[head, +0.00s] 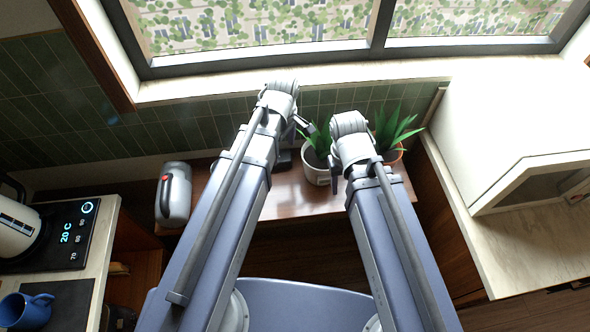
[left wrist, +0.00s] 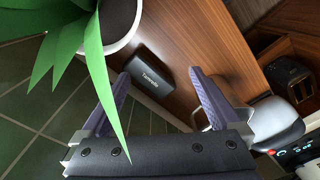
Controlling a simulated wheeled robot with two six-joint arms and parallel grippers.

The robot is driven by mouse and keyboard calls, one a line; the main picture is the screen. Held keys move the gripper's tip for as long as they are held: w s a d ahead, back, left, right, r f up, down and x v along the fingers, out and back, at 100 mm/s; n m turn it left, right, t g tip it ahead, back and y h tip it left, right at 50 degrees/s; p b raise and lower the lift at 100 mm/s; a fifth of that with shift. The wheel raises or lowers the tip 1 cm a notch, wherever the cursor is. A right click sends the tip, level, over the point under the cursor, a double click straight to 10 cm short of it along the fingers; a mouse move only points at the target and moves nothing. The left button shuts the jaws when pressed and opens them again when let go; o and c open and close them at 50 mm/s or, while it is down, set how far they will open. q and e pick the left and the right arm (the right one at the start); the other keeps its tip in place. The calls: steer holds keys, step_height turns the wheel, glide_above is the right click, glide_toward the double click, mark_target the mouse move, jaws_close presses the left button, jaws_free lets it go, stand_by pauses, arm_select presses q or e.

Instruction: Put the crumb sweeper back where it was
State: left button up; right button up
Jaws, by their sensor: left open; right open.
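A grey rounded body with a dark handle and a red spot, which looks most like the crumb sweeper (head: 174,200), stands at the left end of the wooden shelf (head: 232,200); its grey body also shows at right in the left wrist view (left wrist: 278,120). My left gripper (head: 297,128) is open and empty above the back of the shelf, beside a potted plant. In the left wrist view a black box with white lettering (left wrist: 152,72) shows beyond its spread fingers, apart from them. My right gripper (head: 337,161) is mostly hidden by its wrist, near the white pot.
A plant in a white pot (head: 316,173) and another plant (head: 393,130) stand close to my grippers. A tiled wall (head: 90,110) and window are behind. A counter with a kettle (head: 18,228) and blue mug (head: 27,309) is left; a pale counter (head: 535,245) is right.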

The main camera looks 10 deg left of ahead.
arm_select(q)
steer(key=s+d+m, duration=0.6)
steer(key=s+m, duration=0.4)
steer(key=m, duration=0.7)
steer(key=shift+y, duration=0.4)
steer(key=shift+d, duration=0.1)
steer(key=shift+f+b, duration=1.1)
steer(key=shift+b, duration=0.05)
